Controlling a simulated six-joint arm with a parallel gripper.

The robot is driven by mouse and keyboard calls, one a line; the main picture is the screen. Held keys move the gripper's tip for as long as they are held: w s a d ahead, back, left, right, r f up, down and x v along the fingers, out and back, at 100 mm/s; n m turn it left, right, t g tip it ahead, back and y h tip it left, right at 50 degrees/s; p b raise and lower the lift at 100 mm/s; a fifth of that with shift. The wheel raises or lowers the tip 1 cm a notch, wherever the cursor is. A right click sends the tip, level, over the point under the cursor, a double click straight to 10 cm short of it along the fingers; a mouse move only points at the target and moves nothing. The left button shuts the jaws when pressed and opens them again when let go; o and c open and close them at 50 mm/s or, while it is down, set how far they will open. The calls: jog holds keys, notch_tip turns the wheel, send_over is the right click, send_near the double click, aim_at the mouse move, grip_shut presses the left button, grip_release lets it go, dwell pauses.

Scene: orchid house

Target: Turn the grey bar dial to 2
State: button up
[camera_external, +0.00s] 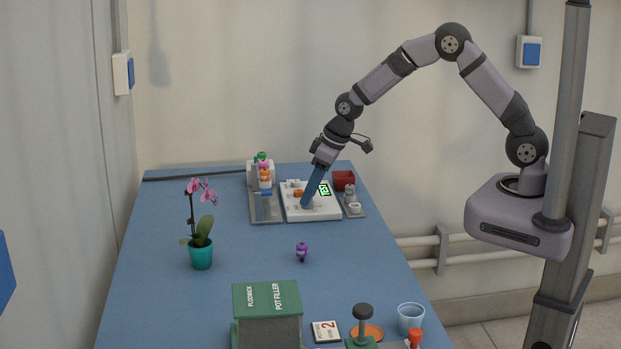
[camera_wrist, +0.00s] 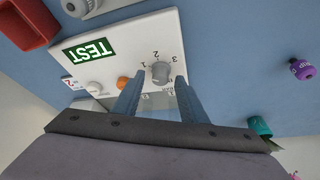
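The grey bar dial (camera_wrist: 160,73) sits on a white panel (camera_wrist: 112,50), with the marks 1, 2 and 3 printed around it in the wrist view. Which mark its bar points to is too small to tell. My gripper (camera_wrist: 158,80) is open, with one blue finger on each side of the dial and gaps between them. In the external view my gripper (camera_external: 306,201) is pointed down at the front of the white panel (camera_external: 322,214) and hides the dial.
The panel also carries an orange knob (camera_wrist: 124,84), a white knob (camera_wrist: 95,88) and a green TEST label (camera_wrist: 89,50).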

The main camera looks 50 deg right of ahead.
jog(key=shift+f, duration=0.1)
jog(key=shift+c, duration=0.4)
grip_shut()
jog(key=shift+a+m, duration=0.1)
jog(key=shift+m, duration=0.3)
jog(key=shift+a+m+t+h, duration=0.1)
jog(key=shift+m+t+h, duration=0.2)
jog(key=shift+m+h, duration=0.35)
jog(key=m+b, duration=0.1)
jog(key=m+h+b, duration=0.1)
jog(key=m+b, duration=0.2)
jog(key=b, duration=0.1)
jog(key=shift+w+a+f, duration=0.1)
jog(key=shift+f, duration=0.2)
jog(key=m+b, duration=0.1)
jog(key=m+h, duration=0.1)
jog(key=m, duration=0.1)
jog(key=shift+a+r+b, duration=0.1)
jog(key=shift+r+b, duration=0.1)
jog(key=shift+b, duration=0.2)
jog(key=shift+r+m+g+h+b, duration=0.1)
jog(key=shift+m+g+h+b, duration=0.45)
jog(key=shift+m, duration=0.8)
